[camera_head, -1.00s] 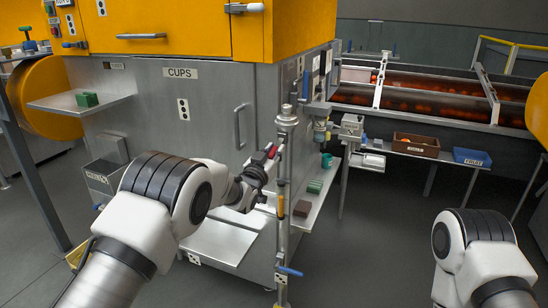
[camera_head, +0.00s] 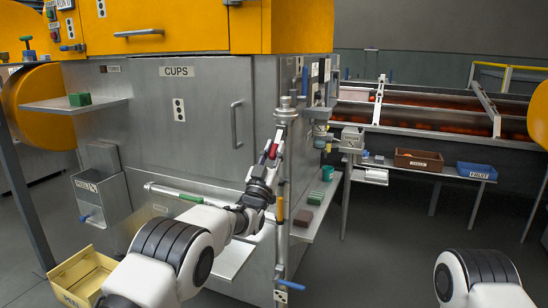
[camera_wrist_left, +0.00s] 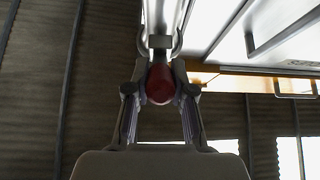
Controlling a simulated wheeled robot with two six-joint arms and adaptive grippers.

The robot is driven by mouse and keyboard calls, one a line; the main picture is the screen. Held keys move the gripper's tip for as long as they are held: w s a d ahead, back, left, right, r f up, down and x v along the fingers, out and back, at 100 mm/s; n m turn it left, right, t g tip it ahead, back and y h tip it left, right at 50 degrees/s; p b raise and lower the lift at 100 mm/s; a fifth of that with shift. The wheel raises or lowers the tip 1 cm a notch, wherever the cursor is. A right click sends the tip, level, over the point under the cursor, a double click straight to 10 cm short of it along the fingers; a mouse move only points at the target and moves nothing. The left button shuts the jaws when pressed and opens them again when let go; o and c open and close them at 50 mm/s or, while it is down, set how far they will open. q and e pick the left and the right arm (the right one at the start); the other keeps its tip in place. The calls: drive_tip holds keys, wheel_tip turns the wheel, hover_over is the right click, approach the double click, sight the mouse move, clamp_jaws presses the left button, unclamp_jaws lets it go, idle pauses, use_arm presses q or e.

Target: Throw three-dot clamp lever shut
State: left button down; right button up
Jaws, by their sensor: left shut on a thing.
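My left gripper (camera_head: 272,158) is shut on the red grip (camera_head: 274,150) of a lever at the machine's front corner. In the left wrist view the rounded red end (camera_wrist_left: 160,86) sits between the two fingers, with a grey metal bar running up from it. In the head view the grip stands steeply, close beside the vertical corner post (camera_head: 285,118). The gripper hides part of the lever, and I cannot read its dot mark. Another lever with a blue handle (camera_head: 291,285) is low on the post, above a dotted plate (camera_head: 281,296). My right gripper is out of view.
The grey CUPS door (camera_head: 205,110) has a vertical handle (camera_head: 235,126). A green-gripped bar (camera_head: 190,198) crosses below it. A side shelf (camera_head: 300,232) holds green and brown blocks. A yellow bin (camera_head: 82,276) stands at lower left. Floor at right is clear.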

use_arm(q)
drive_tip(key=c, duration=1)
unclamp_jaws()
drive_tip(key=v, duration=1.2)
